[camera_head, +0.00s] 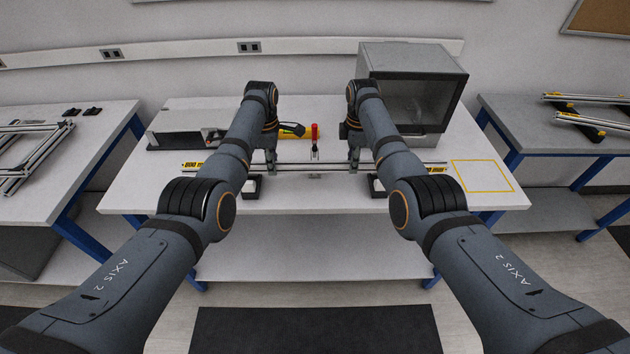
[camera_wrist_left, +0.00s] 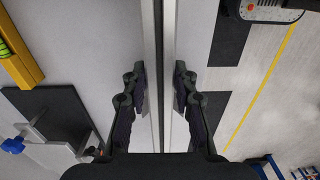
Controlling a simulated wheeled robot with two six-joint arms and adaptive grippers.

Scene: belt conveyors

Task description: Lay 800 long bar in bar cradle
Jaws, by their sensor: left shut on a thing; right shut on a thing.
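The 800 long bar (camera_head: 335,167) is a slim silver profile with yellow 800 labels near its ends, lying left to right across the middle table. My left gripper (camera_head: 271,168) is shut on its left part. My right gripper (camera_head: 354,164) is shut on its right part. In the left wrist view the bar (camera_wrist_left: 152,60) runs up the picture between the fingers of my left gripper (camera_wrist_left: 153,100). Two black blocks, seemingly the bar cradle (camera_head: 252,188), stand on the table beneath the bar. Whether the bar touches them I cannot tell.
A red-topped upright clamp (camera_head: 315,140) stands at the bar's middle. A grey box-shaped machine (camera_head: 412,85) stands behind on the right, and a low grey unit (camera_head: 180,125) behind on the left. A yellow outlined square (camera_head: 482,176) marks clear tabletop at right.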

